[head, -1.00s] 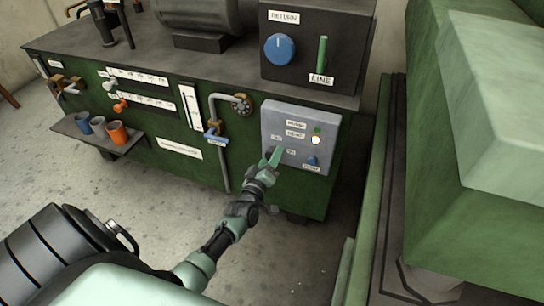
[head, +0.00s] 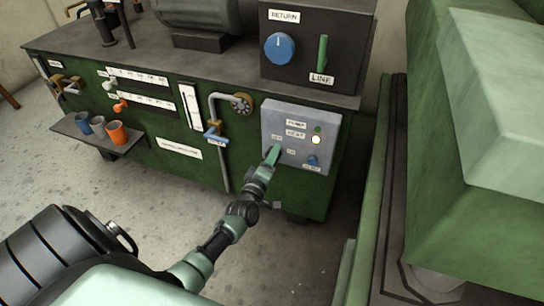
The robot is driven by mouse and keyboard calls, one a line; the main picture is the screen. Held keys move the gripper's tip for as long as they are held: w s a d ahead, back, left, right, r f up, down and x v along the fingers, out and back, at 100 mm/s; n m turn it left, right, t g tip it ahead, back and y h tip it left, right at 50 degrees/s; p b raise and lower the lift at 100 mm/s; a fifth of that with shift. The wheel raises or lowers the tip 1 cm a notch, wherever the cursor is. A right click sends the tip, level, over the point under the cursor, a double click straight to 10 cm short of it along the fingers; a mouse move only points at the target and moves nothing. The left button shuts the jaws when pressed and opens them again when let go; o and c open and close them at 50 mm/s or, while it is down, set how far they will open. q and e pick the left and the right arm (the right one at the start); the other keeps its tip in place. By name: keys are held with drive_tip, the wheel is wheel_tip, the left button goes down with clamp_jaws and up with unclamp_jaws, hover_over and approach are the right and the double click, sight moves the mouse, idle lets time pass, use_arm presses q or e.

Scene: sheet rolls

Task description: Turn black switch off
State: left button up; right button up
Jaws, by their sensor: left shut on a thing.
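The grey control panel (head: 302,163) is on the front of the green machine (head: 170,170), at its right end. My left gripper (head: 272,154) is at the panel's lower left and is shut on the black switch, which its fingers mostly hide. My right gripper is not in view.
A dark box with a large blue dial (head: 279,48) and a green lever (head: 322,52) stands on the machine top. A pipe with a valve (head: 214,132) is left of the panel. A shelf with cups (head: 98,125) juts out farther left. A green block (head: 480,150) stands at right.

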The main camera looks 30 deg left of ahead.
use_arm(q)
drive_tip(key=shift+f, duration=0.1)
drive_tip(key=o, duration=1.4)
drive_tip(key=shift+c, duration=0.2)
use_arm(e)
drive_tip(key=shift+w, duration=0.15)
use_arm(q)
drive_tip(key=shift+s, duration=0.25)
drive_tip(key=p+v, duration=0.1)
drive_tip(key=v, duration=0.6)
drive_tip(key=shift+s+d, duration=0.15)
drive_tip(key=shift+s, duration=0.05)
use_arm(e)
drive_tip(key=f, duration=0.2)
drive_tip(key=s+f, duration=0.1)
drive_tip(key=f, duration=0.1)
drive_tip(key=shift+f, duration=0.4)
